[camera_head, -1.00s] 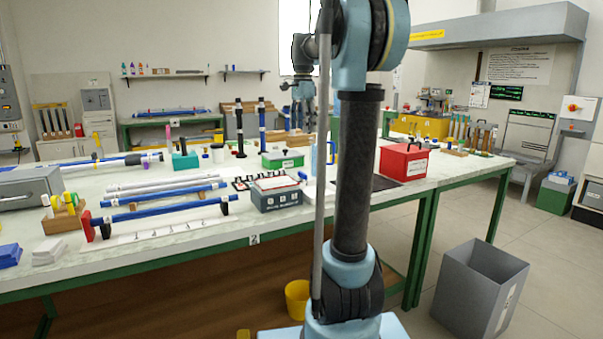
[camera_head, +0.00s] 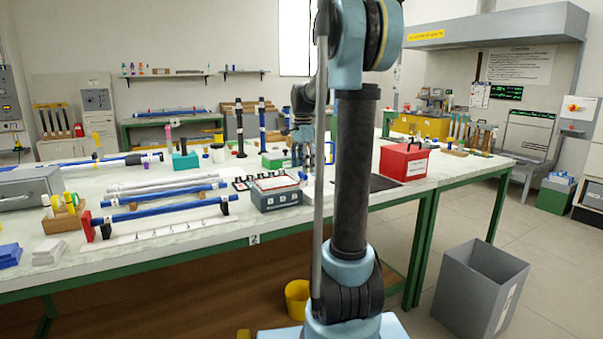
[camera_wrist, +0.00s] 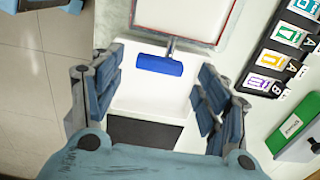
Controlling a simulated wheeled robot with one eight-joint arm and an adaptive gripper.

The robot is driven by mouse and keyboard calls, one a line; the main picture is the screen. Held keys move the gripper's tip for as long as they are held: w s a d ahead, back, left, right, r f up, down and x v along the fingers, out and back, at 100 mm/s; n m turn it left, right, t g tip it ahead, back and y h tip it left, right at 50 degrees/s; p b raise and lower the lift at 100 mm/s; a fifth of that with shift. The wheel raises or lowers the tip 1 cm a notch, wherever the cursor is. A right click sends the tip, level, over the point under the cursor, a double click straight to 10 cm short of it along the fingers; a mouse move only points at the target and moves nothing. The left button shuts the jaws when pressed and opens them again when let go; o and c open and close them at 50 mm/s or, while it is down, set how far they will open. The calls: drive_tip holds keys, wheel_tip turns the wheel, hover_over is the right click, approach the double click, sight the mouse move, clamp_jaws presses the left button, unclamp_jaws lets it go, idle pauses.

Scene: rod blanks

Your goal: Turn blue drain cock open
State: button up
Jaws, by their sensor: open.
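The blue drain cock (camera_wrist: 158,65) shows in the wrist view as a short blue bar on a thin metal stem (camera_wrist: 171,46). The bar lies nearly crosswise in the picture, above a white tray-like surface (camera_wrist: 150,95). My gripper (camera_wrist: 157,82) is open, with one finger on each side of the bar and a gap to both. Nothing is between the fingers' pads in contact. In the head view my gripper (camera_head: 303,140) hangs over the bench behind my arm column, and I cannot make out the cock there.
A grey box with a red-rimmed top (camera_head: 277,195) stands close by; its rim also shows in the wrist view (camera_wrist: 187,38). A card rack (camera_wrist: 283,50) and a green box (camera_wrist: 297,128) lie to the right. A red box (camera_head: 404,160) stands right of my arm.

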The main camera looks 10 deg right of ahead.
drive_tip(key=shift+f, duration=1.15)
drive_tip(key=c, duration=1.1)
drive_tip(key=shift+o, duration=0.2)
drive_tip(key=shift+a, duration=0.1)
